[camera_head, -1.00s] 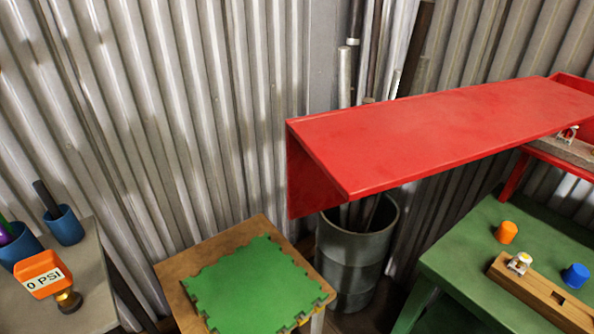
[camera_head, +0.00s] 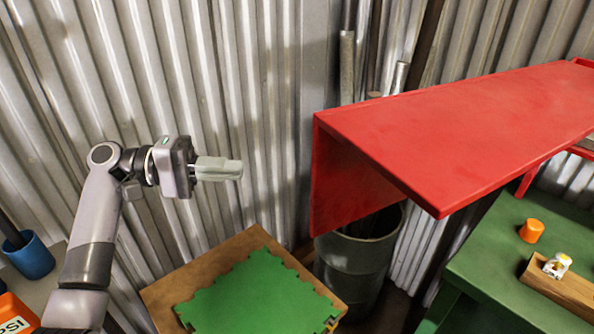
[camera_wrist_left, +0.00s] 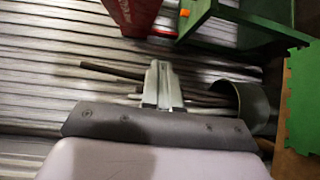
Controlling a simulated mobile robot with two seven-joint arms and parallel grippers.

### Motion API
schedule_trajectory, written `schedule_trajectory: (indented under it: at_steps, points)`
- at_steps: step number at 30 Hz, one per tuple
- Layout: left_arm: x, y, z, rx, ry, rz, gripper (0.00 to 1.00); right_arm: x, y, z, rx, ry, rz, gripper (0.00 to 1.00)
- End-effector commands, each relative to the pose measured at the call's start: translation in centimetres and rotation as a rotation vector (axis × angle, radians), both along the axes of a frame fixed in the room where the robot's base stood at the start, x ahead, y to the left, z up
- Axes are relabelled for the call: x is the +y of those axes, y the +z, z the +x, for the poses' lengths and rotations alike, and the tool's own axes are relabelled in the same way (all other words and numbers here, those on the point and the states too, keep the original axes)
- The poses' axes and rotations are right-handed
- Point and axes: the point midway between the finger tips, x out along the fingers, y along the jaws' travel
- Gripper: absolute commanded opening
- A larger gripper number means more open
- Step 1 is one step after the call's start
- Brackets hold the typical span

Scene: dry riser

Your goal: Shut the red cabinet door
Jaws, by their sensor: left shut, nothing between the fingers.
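The red cabinet (camera_head: 450,130) shows at the right of the head view as a long, wide red slab with a red upright face (camera_head: 345,185) at its left end. I cannot tell for sure which part is the door. Its right end runs out of the picture. A red piece also shows at the top of the left wrist view (camera_wrist_left: 130,12). My left gripper (camera_head: 238,170) is shut and empty, left of the red upright face and apart from it, in front of the corrugated wall. Its fingers also show in the left wrist view (camera_wrist_left: 163,68). My right gripper is not in view.
A wooden table (camera_head: 165,293) with a green mat (camera_head: 255,295) stands below my left gripper. A grey bin (camera_head: 355,265) with pipes stands under the slab. A green table (camera_head: 490,270) at right holds an orange cap (camera_head: 531,230) and a wooden block (camera_head: 570,290). A blue cup (camera_head: 30,258) is at left.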

Motion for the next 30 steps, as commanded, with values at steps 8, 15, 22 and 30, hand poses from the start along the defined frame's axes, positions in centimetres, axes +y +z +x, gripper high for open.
schedule_trajectory:
  at_steps: [8,15,22,30]
  points:
    - [0.2,4.5,-1.1,-0.028,-0.127,-0.075,0.00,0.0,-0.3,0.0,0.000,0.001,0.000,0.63]
    - [-3.5,4.7,-1.4,-0.029,-0.130,-0.078,0.00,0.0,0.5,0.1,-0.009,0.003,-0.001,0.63]
    - [-8.5,4.7,-1.6,-0.030,-0.129,-0.078,0.00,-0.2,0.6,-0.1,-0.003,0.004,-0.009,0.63]
    - [-11.3,4.5,-3.7,-0.030,-0.126,-0.075,0.00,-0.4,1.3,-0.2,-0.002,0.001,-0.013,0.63]
